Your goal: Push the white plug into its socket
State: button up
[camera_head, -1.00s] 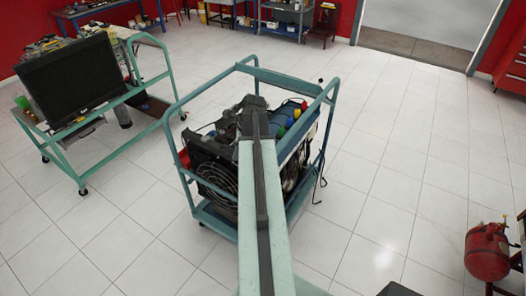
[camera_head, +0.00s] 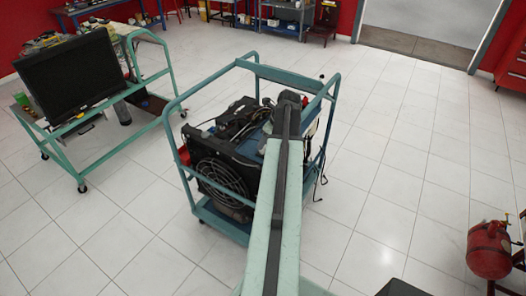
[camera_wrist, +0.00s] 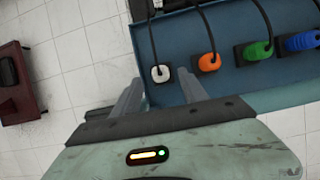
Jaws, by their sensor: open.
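In the wrist view the white plug (camera_wrist: 160,74) stands near the left edge of a blue panel (camera_wrist: 200,88), with a black cable running up from it. A dark base shows around the plug; I cannot tell how deep it sits in its socket. My gripper (camera_wrist: 160,92) is open, with one finger on each side just below the plug in the picture and nothing between them. In the head view my arm covers the plug and the gripper's fingertips are hidden.
Orange (camera_wrist: 208,62), green (camera_wrist: 255,50) and blue (camera_wrist: 301,41) plugs stand in a row to the right. The engine trainer (camera_head: 225,165) sits inside a teal frame cart (camera_head: 170,140). A cart with a monitor (camera_head: 68,76) stands left; a red tank (camera_head: 489,250) stands right.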

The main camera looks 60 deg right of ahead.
jog(key=b+x, duration=0.5)
jog(key=shift+s+f, duration=0.1)
jog(key=shift+f, duration=0.2)
jog(key=shift+r, duration=0.2)
grip_shut()
